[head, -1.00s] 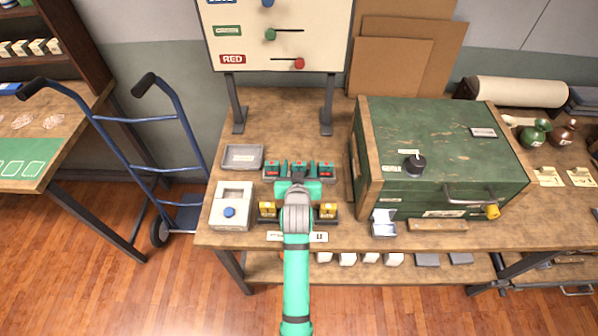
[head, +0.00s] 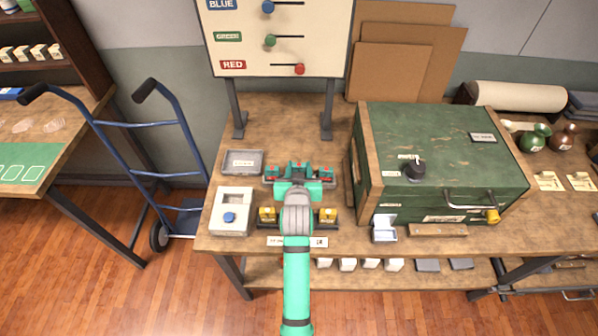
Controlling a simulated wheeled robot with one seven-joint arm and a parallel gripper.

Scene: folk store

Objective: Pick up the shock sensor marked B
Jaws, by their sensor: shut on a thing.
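Several small block-shaped units stand in two rows on the wooden workbench. The back row has green-and-red units, one at the left (head: 272,172) and one at the right (head: 325,173) of its dark rack. Between them, the middle green-and-red unit (head: 297,167) sits slightly higher than its neighbours. My gripper (head: 297,174) is over this middle place and shut on that unit; its fingers are mostly hidden by my green hand. The front row shows a yellow unit at the left (head: 267,214) and one at the right (head: 327,215); my arm hides its middle. I cannot read a letter B on any unit.
A grey tray (head: 243,175) and a white box with a blue button (head: 232,192) stand left of the racks. A large green chest (head: 445,150) stands close on the right. A signboard with sliders (head: 330,45) rises behind. Bench space behind the racks is clear.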

